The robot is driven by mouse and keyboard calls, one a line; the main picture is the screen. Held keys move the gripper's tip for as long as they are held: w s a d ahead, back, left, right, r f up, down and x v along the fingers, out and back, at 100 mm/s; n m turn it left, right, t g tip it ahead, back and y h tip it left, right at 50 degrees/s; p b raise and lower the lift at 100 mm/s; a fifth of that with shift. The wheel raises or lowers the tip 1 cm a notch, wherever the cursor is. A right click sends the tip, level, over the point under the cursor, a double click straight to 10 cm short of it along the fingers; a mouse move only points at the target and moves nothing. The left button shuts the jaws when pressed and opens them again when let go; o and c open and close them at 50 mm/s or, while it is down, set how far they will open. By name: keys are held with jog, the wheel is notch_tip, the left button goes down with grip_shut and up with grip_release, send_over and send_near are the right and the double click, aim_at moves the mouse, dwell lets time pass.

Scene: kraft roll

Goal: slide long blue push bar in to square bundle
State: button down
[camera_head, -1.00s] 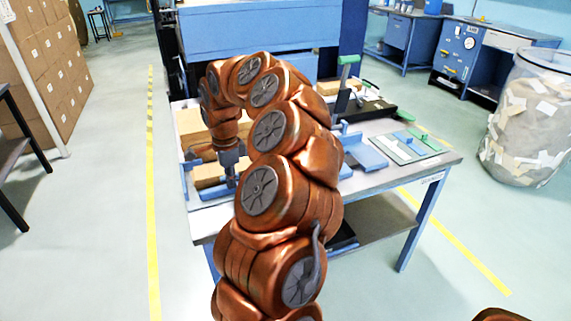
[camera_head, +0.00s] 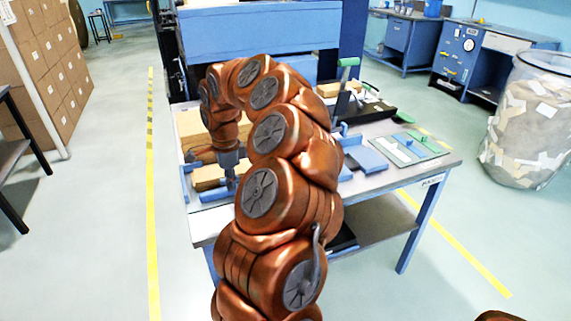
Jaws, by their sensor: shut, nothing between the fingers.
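The long blue push bar (camera_head: 214,194) lies along the near left side of the worktable, in front of a tan kraft bundle (camera_head: 205,178). My gripper (camera_head: 231,184) is shut and empty, pointing down at the bar near its right part. I cannot tell whether the fingertips touch the bar. My arm hides the right end of the bar and part of the bundle. A blue upright piece (camera_head: 185,182) stands at the bundle's left side.
The worktable (camera_head: 210,222) carries a larger tan block behind the bundle, a green-handled lever (camera_head: 347,68), a blue plate (camera_head: 367,159) and a flat board with strips (camera_head: 428,148) at right. A blue machine (camera_head: 258,30) stands behind. A waste bin (camera_head: 530,120) is far right.

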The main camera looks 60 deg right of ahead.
jog(key=shift+w+d, duration=0.1)
jog(key=shift+w+d+p, duration=0.55)
jog(key=shift+w+d, duration=0.25)
jog(key=shift+w, duration=0.25)
jog(key=shift+w+d+p, duration=0.55)
jog(key=shift+w+d, duration=0.3)
jog(key=shift+w, duration=0.25)
jog(key=shift+w+d+p, duration=0.55)
jog(key=shift+w+d, duration=0.25)
jog(key=shift+w, duration=0.25)
